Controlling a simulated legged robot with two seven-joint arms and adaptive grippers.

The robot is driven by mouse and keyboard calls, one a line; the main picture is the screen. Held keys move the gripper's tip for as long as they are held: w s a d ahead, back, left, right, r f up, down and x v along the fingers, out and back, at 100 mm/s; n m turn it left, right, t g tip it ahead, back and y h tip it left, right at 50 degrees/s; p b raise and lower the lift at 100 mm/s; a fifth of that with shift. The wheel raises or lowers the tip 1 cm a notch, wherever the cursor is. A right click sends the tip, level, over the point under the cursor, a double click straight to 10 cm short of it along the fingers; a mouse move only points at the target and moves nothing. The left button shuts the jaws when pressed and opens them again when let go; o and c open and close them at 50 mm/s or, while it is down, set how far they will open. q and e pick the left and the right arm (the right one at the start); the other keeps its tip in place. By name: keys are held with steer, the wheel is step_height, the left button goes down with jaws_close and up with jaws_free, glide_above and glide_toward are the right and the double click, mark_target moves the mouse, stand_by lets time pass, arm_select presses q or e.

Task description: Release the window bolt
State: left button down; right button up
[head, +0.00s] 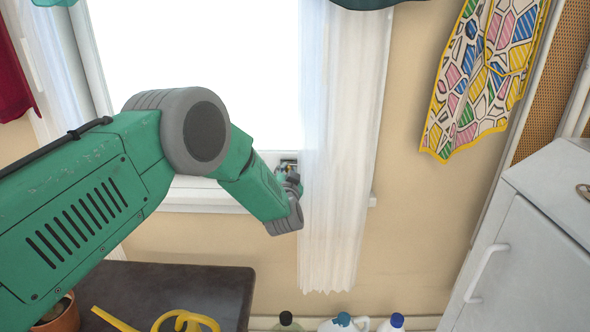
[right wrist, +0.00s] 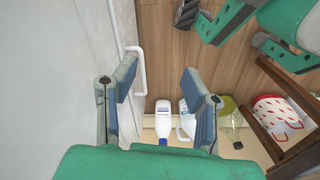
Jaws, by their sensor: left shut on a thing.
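The window (head: 215,75) is bright, with a white frame and sill. A small metal fitting, the window bolt (head: 288,164), sits low on the frame beside the curtain's left edge. My left gripper (head: 291,178) is at the bolt and shut on it; the fingers and wrist hide most of it. I cannot tell from this view how far the bolt is drawn. My right gripper (right wrist: 160,76) is open and empty in the right wrist view, pointing down toward the floor beside a white surface.
A sheer white curtain (head: 340,150) hangs right against the left gripper. A dark tabletop (head: 190,285) with a yellow watering can (head: 182,320) lies below. A white cabinet (head: 530,260) stands at right. Bottles (head: 343,323) stand on the floor, including a white one (right wrist: 163,118).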

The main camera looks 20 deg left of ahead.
arm_select(q)
steer(key=c, duration=1.7)
jaws_free()
steer(key=shift+s+a+f, duration=0.1)
steer(key=shift+a+f, duration=0.05)
steer(key=shift+f, duration=0.05)
steer(key=shift+o, duration=1.2)
steer(key=shift+r, duration=0.1)
steer(key=shift+s, duration=0.5)
steer(key=v, duration=1.1)
